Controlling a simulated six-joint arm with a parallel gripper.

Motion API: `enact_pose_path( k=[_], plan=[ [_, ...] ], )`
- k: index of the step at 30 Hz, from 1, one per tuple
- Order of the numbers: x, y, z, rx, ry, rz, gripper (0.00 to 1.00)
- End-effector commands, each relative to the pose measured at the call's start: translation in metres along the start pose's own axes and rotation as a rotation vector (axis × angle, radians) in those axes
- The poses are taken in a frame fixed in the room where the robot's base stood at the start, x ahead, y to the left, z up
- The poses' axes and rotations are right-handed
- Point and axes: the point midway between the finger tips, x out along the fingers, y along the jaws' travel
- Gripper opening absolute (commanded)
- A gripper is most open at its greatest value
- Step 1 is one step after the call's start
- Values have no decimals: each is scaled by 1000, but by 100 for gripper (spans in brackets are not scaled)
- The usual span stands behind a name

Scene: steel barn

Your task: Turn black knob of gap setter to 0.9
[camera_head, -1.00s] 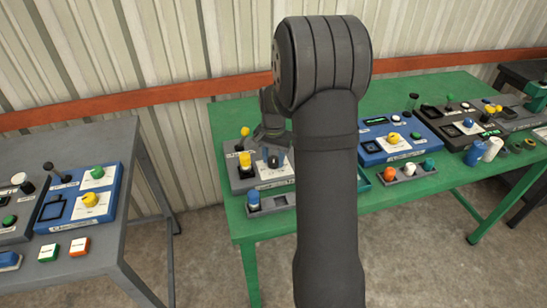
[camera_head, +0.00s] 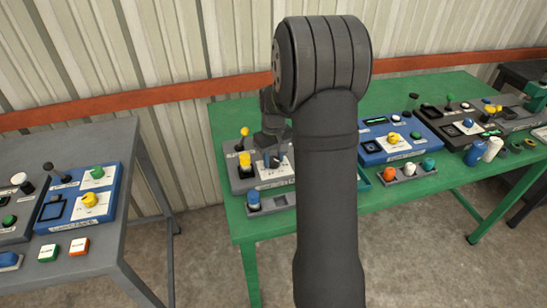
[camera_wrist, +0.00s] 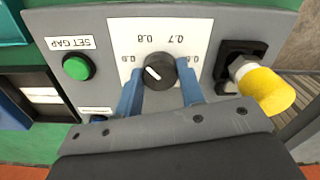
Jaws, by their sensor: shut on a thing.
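The gap setter (camera_wrist: 215,18) is a grey box with a white dial plate. It fills the wrist view upside down and stands at the near left of the green table in the head view (camera_head: 238,183). Its black knob (camera_wrist: 160,71) sits mid-plate; its white pointer line aims up-left, between the 0.8 mark and the leftmost mark, which reads like 0.9. My gripper (camera_wrist: 161,76) has its blue fingers on either side of the knob and is shut on it. In the head view my gripper (camera_head: 273,160) is partly hidden by my arm.
A green SET GAP button (camera_wrist: 78,67) is left of the dial in the wrist view; a yellow-capped lever (camera_wrist: 265,90) stands close by the right finger. In the head view, a blue box (camera_head: 400,140) and a button strip (camera_head: 408,173) stand right of my arm.

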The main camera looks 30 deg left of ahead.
Motion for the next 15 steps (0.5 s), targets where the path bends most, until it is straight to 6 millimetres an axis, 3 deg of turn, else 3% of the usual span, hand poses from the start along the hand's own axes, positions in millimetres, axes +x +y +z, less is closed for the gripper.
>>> enact_pose_path(
  k=[15],
  plan=[
    [-1,0,-1,-433,3,2,13]
  ],
)
